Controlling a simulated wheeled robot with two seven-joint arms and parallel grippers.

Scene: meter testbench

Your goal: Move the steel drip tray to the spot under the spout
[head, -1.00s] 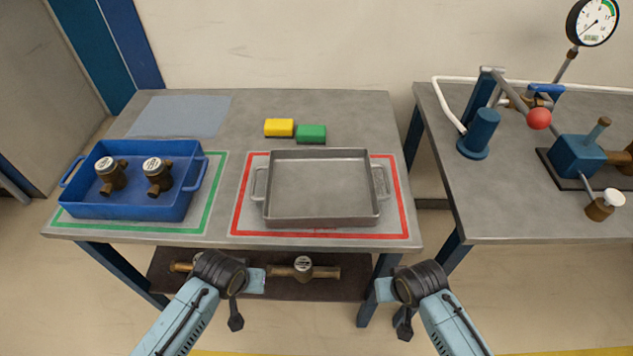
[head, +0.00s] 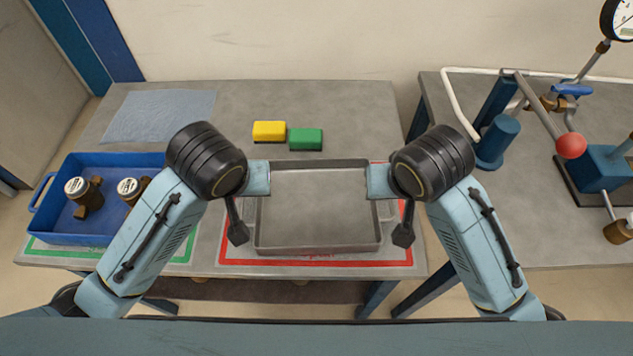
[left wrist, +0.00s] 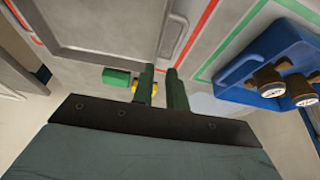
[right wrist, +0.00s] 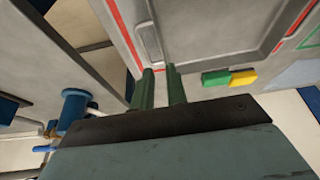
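The steel drip tray (head: 318,215) lies flat on the left bench, inside a red outline. My left gripper (left wrist: 160,71) is over its left side and my right gripper (right wrist: 160,70) over its right side. Each has two green fingers apart with nothing between them. The left tray handle (left wrist: 172,36) shows just beyond the left fingertips, and the right handle (right wrist: 150,42) just beyond the right ones. In the head view my wrists hide the fingers and part of the handles. I cannot make out the spout for certain.
A blue bin (head: 55,215) with brass meters stands left, partly behind my left arm. Yellow (head: 269,131) and green (head: 306,139) blocks lie behind the tray. Across a gap, the right bench (head: 455,105) carries a blue pump (head: 497,140), a red-knobbed lever (head: 571,145) and a gauge.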

